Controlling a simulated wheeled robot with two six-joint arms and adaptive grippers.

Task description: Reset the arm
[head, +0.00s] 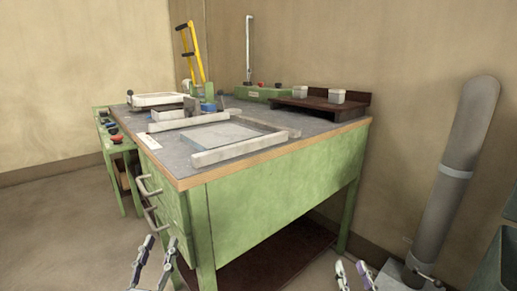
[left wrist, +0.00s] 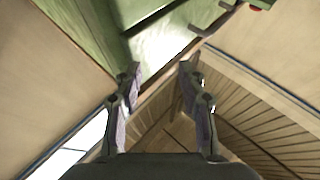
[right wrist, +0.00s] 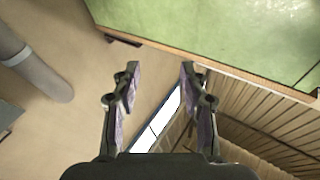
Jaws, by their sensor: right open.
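My left gripper (head: 152,262) is low in the head view, in front of the green workbench (head: 262,190) by its drawer handles. In the left wrist view the left gripper (left wrist: 158,75) has its two fingers wide apart with nothing between them. My right gripper (head: 355,275) is at the bottom edge of the head view, right of the bench and partly cut off. In the right wrist view the right gripper (right wrist: 158,75) is open and empty. Neither gripper touches the bench.
Metal bars (head: 240,148) lie on the bench top. A yellow-handled clamp (head: 194,55) and a dark raised shelf (head: 320,104) with white cups stand at the back. A grey pipe (head: 462,150) and green bin (head: 497,262) are at right. Floor at left is free.

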